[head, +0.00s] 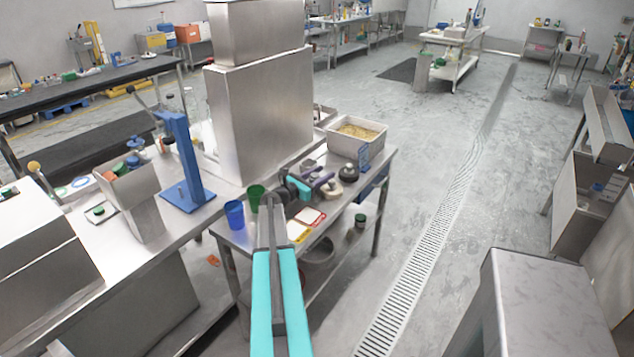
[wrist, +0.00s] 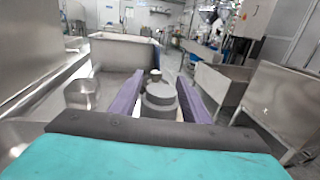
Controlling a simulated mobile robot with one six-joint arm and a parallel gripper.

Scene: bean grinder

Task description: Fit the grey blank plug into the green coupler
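My gripper (head: 322,180) has purple fingers and reaches over the small metal table (head: 262,234). In the wrist view the fingers (wrist: 159,78) stand apart, with gaps beside a grey stepped round piece (wrist: 158,100) between them. This piece may be the grey blank plug, but I cannot be sure. In the head view the fingers and teal wrist part hide much of that spot. A green cup-shaped thing (head: 256,193) stands at the table's left side; I cannot tell whether it is the green coupler.
A blue cup (head: 235,215) stands left of the green one. Red and yellow-edged cards (head: 311,218) lie near the front. A bin of tan grains (head: 356,141) stands at the back, a dark round knob-like thing (head: 348,173) at the right. A tall metal housing (head: 262,115) rises behind.

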